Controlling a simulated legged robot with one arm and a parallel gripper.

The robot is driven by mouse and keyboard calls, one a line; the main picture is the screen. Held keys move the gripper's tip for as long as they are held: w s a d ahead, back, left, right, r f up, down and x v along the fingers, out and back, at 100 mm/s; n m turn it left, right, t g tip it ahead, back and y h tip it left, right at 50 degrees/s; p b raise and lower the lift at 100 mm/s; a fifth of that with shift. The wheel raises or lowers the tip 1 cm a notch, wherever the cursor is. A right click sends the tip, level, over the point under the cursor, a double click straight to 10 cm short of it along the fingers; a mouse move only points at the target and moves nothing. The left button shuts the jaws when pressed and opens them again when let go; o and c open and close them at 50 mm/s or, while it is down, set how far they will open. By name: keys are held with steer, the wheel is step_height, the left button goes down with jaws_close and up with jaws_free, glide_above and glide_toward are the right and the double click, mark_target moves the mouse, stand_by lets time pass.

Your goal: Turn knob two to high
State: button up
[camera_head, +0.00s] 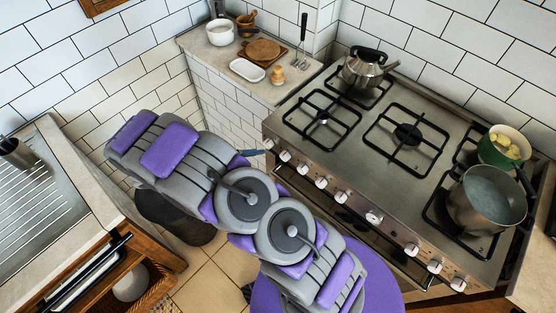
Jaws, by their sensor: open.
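The stove (365,165) has a row of several white knobs along its front edge. The second knob from the left (284,156) sits near the stove's left end, beside the leftmost knob (268,143). No number labels or pointer settings are readable. My purple and grey arm crosses the middle of the view in front of the stove. Most of my gripper is hidden behind the arm. A thin blue-grey tip of my gripper (252,152) shows just left of the leftmost knob. Whether it touches a knob cannot be told.
A kettle (366,68) stands on the back left burner. A large pot (486,199) and a green pot (504,148) stand on the right. A counter (205,48) with dishes lies behind, and a sink counter (85,170) at left. Tiled floor (206,286) shows between.

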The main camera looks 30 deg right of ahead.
step_height(320, 180, down, 10)
steer(key=w+a+n+t+h, duration=0.2)
steer(key=n+t, duration=0.2)
steer(key=n, duration=0.1)
steer(key=n+t, duration=0.3)
steer(key=t, duration=0.1)
glide_toward(282, 158)
steer(key=b+x, duration=0.3)
steer(key=x, duration=0.6)
steer(key=shift+d+f, duration=0.1)
steer(key=shift+d, duration=0.05)
